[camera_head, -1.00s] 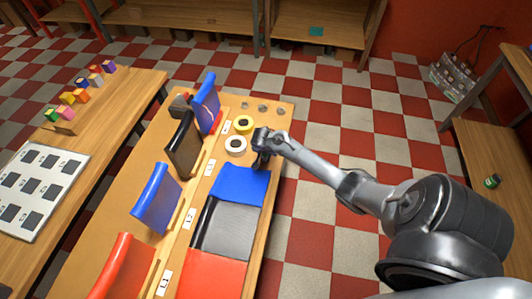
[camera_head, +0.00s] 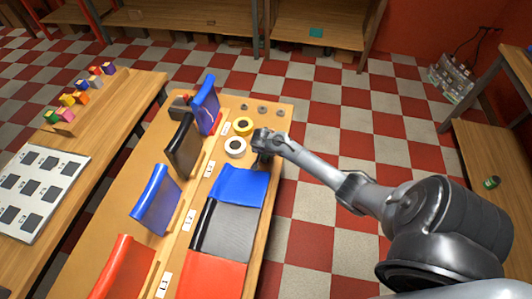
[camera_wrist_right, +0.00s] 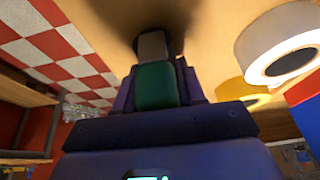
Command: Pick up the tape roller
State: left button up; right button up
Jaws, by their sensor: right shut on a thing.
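My right gripper (camera_head: 262,162) reaches down to the table's right edge, beside the white tape roll and just beyond the blue sheet. In the right wrist view its fingers (camera_wrist_right: 156,88) are shut on a green piece with a grey end (camera_wrist_right: 153,45). This looks like the tape roller (camera_wrist_right: 156,84). Its grey end points at the tabletop, with a dark shadow around it; I cannot tell whether it touches. In the head view the gripper hides the roller. My left gripper is not in view.
A white tape roll (camera_head: 235,147) and a yellow tape roll (camera_head: 243,126) lie just left of the gripper. Blue (camera_head: 238,184), black (camera_head: 230,229) and red (camera_head: 212,275) sheets lie nearer. Upright coloured panels (camera_head: 157,200) line the left side. Small round parts (camera_head: 262,109) sit behind.

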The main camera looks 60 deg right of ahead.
notch_tip(320, 180, up, 4)
jog(key=shift+s+r, duration=0.1)
jog(key=shift+s, duration=0.05)
jog(key=s+d+r, duration=0.2)
jog(key=s+r, duration=0.4)
jog(key=s, duration=0.5)
jog(key=shift+d+r+p, duration=0.25)
jog(key=shift+d+p, duration=0.15)
